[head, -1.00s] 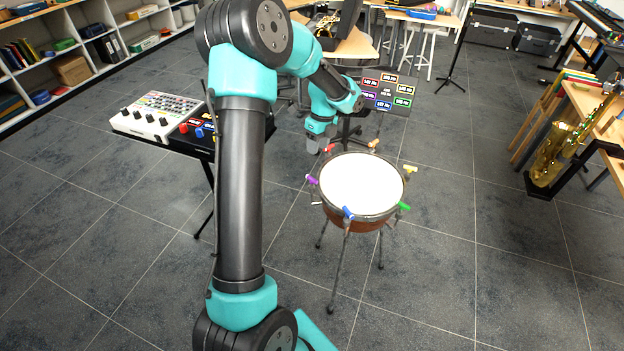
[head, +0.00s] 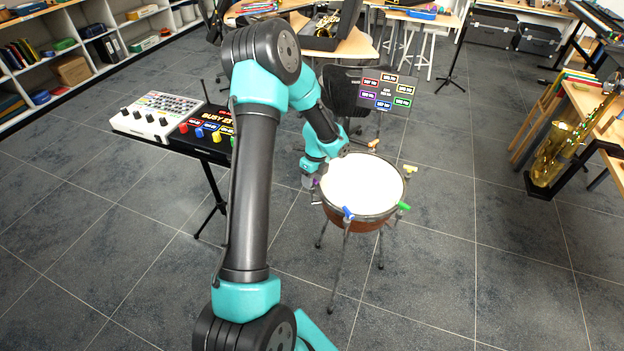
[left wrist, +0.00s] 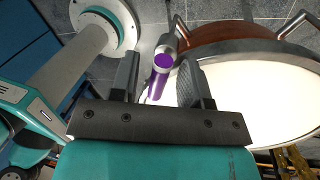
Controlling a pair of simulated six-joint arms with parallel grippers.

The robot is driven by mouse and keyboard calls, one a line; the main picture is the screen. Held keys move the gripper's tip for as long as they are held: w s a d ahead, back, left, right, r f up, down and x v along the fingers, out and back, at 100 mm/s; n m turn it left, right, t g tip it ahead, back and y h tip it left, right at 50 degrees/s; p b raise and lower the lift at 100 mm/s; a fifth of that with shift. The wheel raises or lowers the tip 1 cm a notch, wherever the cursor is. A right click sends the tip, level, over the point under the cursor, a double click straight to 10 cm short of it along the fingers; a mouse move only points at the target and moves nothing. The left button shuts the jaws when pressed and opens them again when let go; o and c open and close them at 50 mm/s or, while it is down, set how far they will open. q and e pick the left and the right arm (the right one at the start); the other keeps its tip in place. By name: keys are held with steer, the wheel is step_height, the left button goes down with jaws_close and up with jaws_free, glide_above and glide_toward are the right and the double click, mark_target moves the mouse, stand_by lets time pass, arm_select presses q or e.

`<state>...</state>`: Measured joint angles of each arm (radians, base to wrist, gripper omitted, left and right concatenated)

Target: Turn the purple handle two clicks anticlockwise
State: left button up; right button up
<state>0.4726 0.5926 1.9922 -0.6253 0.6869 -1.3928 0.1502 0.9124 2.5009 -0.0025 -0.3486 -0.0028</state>
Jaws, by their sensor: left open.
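The purple handle (left wrist: 160,75) is on the rim of a white-topped drum (head: 362,185). In the left wrist view it lies between the two open fingers of my left gripper (left wrist: 158,85), with a gap on each side. In the head view my left gripper (head: 309,181) is at the drum's left rim and covers most of the purple handle. Blue (head: 347,213), green (head: 403,206), yellow (head: 410,169) and orange (head: 373,143) handles show around the rim. The red handle is hidden behind my arm. My right gripper is not in view.
A stand with coloured label cards (head: 387,91) is behind the drum. A white control panel (head: 157,116) and a black box with coloured knobs (head: 205,132) stand at left. A saxophone (head: 560,145) is at right. The floor right of the drum is clear.

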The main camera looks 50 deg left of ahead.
arm_select(q)
steer(key=shift+c, duration=0.2)
jaws_close()
steer(key=shift+n, duration=0.4)
steer(key=n, duration=0.3)
steer(key=shift+h, duration=0.4)
steer(key=n, duration=0.4)
steer(key=shift+t+h, duration=0.3)
steer(key=n, duration=0.3)
steer(key=shift+a+n+t, duration=0.1)
steer(key=shift+n+t, duration=0.2)
steer(key=shift+n+t+h, duration=0.3)
steer(key=shift+n+t, duration=0.1)
steer(key=shift+n, duration=1.8)
